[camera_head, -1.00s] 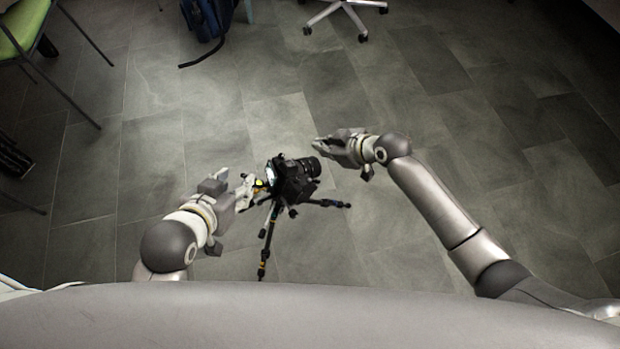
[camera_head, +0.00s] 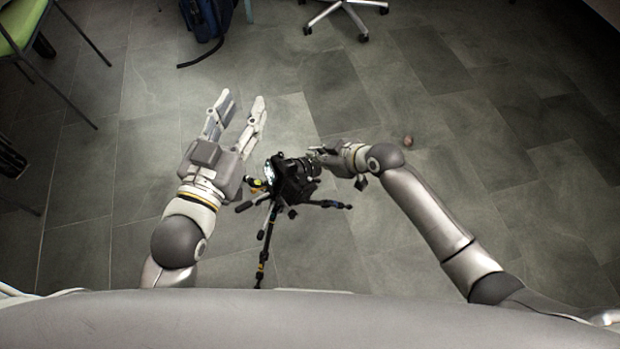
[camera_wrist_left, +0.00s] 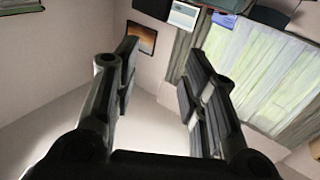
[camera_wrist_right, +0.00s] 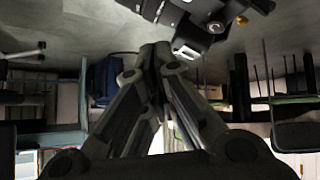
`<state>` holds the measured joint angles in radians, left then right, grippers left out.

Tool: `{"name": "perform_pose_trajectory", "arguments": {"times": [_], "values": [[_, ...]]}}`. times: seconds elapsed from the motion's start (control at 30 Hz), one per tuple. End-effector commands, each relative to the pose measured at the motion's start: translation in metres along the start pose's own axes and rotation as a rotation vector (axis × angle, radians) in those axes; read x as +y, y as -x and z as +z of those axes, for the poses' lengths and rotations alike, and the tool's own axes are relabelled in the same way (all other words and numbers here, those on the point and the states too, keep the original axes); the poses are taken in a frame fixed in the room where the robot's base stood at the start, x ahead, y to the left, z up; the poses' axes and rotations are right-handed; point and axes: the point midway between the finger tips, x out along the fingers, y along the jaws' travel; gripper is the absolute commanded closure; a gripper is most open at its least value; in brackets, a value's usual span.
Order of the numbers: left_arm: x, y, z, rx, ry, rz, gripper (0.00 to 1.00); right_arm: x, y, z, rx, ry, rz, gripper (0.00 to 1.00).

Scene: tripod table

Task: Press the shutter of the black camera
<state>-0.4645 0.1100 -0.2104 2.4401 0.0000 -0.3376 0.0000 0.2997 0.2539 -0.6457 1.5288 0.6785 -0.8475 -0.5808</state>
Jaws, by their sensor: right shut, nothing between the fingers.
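The black camera (camera_head: 294,178) sits on a black tripod (camera_head: 266,240) in the middle of the head view, with a lit screen on its left side and its lens to the right. My left gripper (camera_head: 241,101) is open and empty, to the upper left of the camera and pointing away from me. My right gripper (camera_head: 314,154) is shut and empty, with its fingertips close by the camera's lens side. The right wrist view shows the camera (camera_wrist_right: 190,20) just beyond the shut fingertips (camera_wrist_right: 155,50). I cannot tell whether they touch it. The shutter button is not clearly visible.
A green chair (camera_head: 22,30) stands at the upper left. A blue backpack (camera_head: 205,20) lies at the top, and a wheeled chair base (camera_head: 345,15) is beside it. A small brownish object (camera_head: 408,141) is by my right wrist. The tiled floor on the right is clear.

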Motion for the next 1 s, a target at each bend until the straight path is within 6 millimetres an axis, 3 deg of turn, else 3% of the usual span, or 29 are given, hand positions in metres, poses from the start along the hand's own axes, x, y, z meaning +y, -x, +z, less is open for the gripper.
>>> {"name": "perform_pose_trajectory", "arguments": {"times": [0.53,1.0], "values": [[0.01,0.012,-0.073,0.422,0.013,0.022,0.6,-0.016,-0.023,0.016,0.0,-0.001,-0.001,1.0],[0.011,0.019,-0.089,0.513,0.017,0.026,0.6,-0.02,-0.028,0.019,0.001,0.0,0.0,1.0]]}}
